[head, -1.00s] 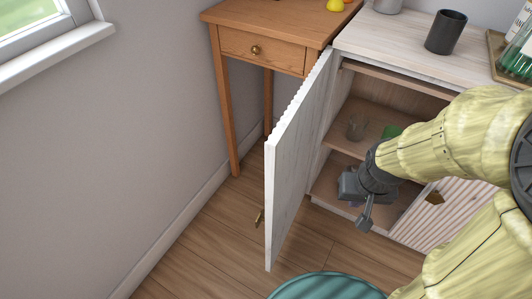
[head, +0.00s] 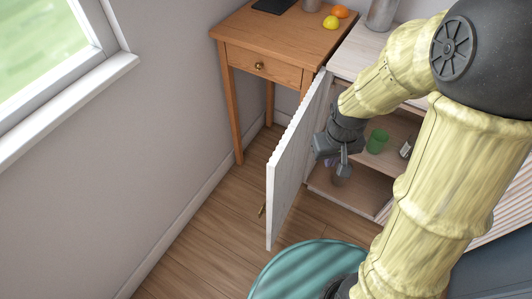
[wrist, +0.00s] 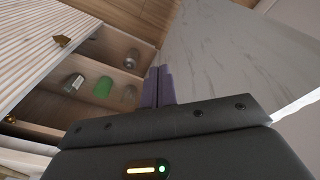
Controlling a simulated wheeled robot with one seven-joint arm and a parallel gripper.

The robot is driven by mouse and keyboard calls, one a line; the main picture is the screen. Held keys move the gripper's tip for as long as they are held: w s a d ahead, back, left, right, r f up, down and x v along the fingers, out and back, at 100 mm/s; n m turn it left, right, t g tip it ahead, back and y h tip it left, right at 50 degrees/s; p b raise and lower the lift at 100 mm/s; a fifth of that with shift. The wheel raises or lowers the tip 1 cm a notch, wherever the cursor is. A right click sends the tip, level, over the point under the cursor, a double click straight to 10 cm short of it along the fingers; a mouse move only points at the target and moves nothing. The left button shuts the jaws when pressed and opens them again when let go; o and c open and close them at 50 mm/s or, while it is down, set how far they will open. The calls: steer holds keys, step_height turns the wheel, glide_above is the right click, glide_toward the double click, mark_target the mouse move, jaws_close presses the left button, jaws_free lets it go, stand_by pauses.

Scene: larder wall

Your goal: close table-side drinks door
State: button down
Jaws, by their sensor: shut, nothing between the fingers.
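The drinks door (head: 288,165), a pale panel with a ribbed front, stands wide open on the cabinet's table side. Its brass handle (head: 262,211) is on the outer face, low near the free edge. My gripper (wrist: 158,74) is shut and empty, its purple fingers together. In the head view my wrist is on the inner side of the door, between the door and the open shelves; the fingertips are hard to make out there. In the wrist view the door's smooth inner face (wrist: 225,65) fills the right, just beside the fingers. I cannot tell whether they touch it.
The open cabinet holds a green glass (head: 377,141) and clear glasses (wrist: 74,83). A wooden side table (head: 262,45) with a lemon (head: 331,22) and orange (head: 340,11) stands behind the door. Floor (head: 205,230) left of the door is clear. A teal round shape (head: 300,268) is below.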

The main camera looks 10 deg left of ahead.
steer(key=w+a+r+n+g+p, duration=0.1)
steer(key=w+a+r+n+p, duration=0.2)
steer(key=a+r+p, duration=0.6)
steer(key=s+a+f+n+h+p, duration=0.1)
steer(key=a+f+n+p, duration=0.2)
steer(key=a+n+p, duration=0.1)
steer(key=s+a+f+n+g+h+p, duration=0.1)
steer(key=a+f+n+p, duration=0.3)
steer(key=a, duration=0.5)
steer(key=p, duration=0.2)
steer(key=shift+a+h+p, duration=0.2)
steer(key=shift+h+p, duration=0.1)
steer(key=shift+p, duration=0.1)
